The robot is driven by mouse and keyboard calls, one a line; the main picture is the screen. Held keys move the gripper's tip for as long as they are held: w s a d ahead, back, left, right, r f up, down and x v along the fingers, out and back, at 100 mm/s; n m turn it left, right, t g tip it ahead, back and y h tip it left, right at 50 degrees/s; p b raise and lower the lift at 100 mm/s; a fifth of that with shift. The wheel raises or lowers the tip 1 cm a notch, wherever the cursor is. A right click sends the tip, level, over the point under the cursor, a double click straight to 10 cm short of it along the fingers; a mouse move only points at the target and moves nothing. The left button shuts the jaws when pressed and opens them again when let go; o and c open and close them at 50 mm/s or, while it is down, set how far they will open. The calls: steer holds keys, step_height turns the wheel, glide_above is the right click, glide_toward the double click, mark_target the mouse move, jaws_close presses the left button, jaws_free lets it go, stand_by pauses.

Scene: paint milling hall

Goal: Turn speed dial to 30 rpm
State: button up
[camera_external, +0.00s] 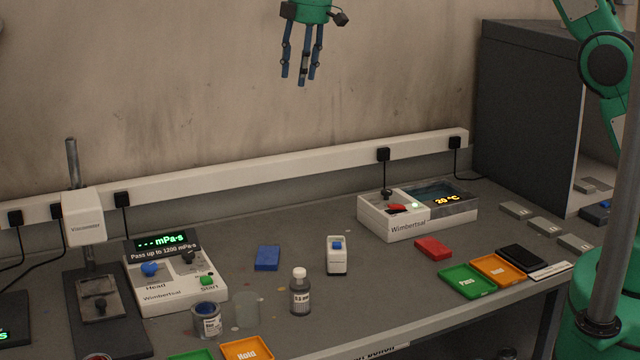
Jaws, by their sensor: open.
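A white control box (180,291) stands at the left of the bench, with a green "--- mPa·s" display (160,243) and the line "Pass up to 1200 mPa·s". On its face are a blue knob (150,269) above the word "Head", a dark knob (188,257) and a green "Start" button (207,281). No rpm mark is readable, so I cannot tell which knob is the speed dial or its setting. My gripper (300,80) is open and empty, pointing down, high above the bench and apart from the box, to its upper right.
The viscometer (84,217) stands left of the box. A paint can (207,320), clear beaker (246,310), bottle (300,294), blue block (268,257) and small white device (337,257) are nearby. A water bath (400,222) showing 20 °C, and green and orange trays (467,282), lie right.

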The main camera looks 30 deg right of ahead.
steer(key=w+a+f+n+g+p, duration=0.1)
steer(key=a+f+n, duration=0.1)
steer(key=a+f, duration=0.5)
steer(key=w+a+f+n+p, duration=0.15)
steer(key=a+f, duration=0.25)
steer(key=a, duration=0.6)
steer(key=n+h, duration=0.1)
steer(key=n, duration=0.3)
glide_above(188, 253)
step_height(188, 253, down, 14)
steer(key=shift+g, duration=0.4)
step_height(188, 253, down, 14)
steer(key=shift+r, duration=0.2)
jaws_close()
